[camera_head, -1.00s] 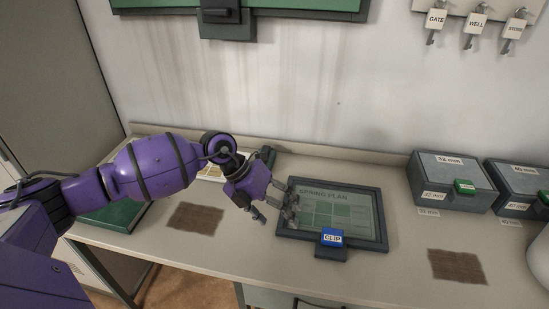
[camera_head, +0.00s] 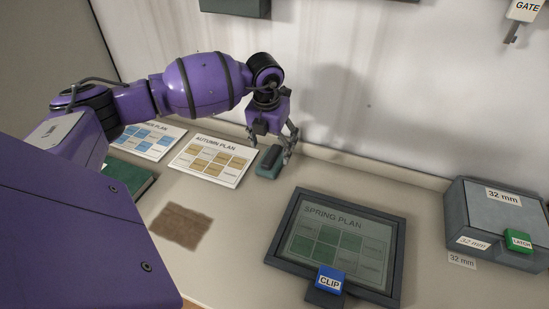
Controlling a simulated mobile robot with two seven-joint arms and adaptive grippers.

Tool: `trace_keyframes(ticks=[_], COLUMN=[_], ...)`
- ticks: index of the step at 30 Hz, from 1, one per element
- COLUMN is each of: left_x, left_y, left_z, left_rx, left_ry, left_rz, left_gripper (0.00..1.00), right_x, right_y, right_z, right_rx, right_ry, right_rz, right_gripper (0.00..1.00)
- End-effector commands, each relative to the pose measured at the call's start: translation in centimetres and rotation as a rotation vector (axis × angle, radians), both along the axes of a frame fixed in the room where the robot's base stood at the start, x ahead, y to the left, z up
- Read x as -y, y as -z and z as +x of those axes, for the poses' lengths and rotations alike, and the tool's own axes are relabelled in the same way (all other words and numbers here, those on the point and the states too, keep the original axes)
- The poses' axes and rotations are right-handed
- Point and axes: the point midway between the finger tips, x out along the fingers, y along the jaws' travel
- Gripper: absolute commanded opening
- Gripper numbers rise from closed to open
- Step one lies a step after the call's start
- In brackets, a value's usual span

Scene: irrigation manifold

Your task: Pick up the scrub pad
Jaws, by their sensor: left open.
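The scrub pad (camera_head: 268,164) is a small dark block with a green-teal base. It lies on the counter near the wall, between the autumn plan card and the framed spring plan. My left gripper (camera_head: 274,150) points down over the pad with its fingers apart, one on the pad's right side. The nearer finger is partly hidden, and I cannot tell whether the fingers touch the pad. My right gripper is not in view.
The framed spring plan (camera_head: 327,248) with a blue clip (camera_head: 329,281) lies to the right. The autumn plan card (camera_head: 212,160) lies left of the pad. A brown mat (camera_head: 181,226) lies nearer. A grey latched box (camera_head: 492,221) stands far right.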

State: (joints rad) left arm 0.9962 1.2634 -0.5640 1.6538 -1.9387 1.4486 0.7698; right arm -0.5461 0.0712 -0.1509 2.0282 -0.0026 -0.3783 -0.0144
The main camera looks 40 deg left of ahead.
Motion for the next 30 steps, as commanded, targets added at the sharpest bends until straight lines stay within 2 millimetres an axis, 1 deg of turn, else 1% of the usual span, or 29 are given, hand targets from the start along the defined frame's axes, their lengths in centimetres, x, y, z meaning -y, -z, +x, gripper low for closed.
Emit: trace_keyframes(ticks=[1,4,13,15,20,23,30], left_x=[0.0,-0.1,-0.5,-0.5,-0.5,-0.5,-0.5], left_y=[0.4,1.2,5.3,5.6,5.6,5.6,5.6], left_z=[0.1,0.1,0.5,0.6,0.6,0.6,0.6], left_rx=[0.001,0.000,0.001,0.003,0.002,0.002,0.002], left_ry=[-0.001,-0.001,0.000,0.001,0.001,0.001,0.001], left_rz=[-0.001,-0.001,-0.003,-0.002,-0.001,-0.001,-0.001], left_gripper=[0.75,0.75,0.75,0.75,0.75,0.65,0.33], right_x=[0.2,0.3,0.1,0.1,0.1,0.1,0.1], right_y=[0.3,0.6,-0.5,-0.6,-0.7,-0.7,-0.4], right_z=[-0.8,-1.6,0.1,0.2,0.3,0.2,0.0], right_rx=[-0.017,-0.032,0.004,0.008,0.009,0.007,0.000], right_ry=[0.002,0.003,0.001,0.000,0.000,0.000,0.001], right_rz=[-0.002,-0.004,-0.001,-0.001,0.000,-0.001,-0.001], right_gripper=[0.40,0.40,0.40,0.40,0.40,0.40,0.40])
